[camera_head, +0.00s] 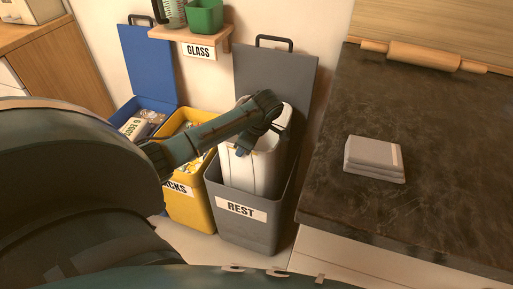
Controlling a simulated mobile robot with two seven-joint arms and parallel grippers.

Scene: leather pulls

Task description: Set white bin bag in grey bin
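The grey bin (266,235), labelled REST, stands on the floor with its grey lid (280,72) raised at the back. The white bin bag (262,175) stands upright in the mouth of the grey bin, its lower part hidden by the front wall and its top above the rim. My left gripper (258,130) is at the top of the white bag, pointing down. Its fingertips are small and partly hidden, so I cannot tell whether they grip the bag. My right gripper is out of view.
A yellow bin (190,204) and a blue bin with a raised lid (146,60) stand to the left. A dark counter (440,130) at right holds a pale folded stack (374,158) and a rolling pin (424,56). A shelf (190,36) labelled GLASS hangs above.

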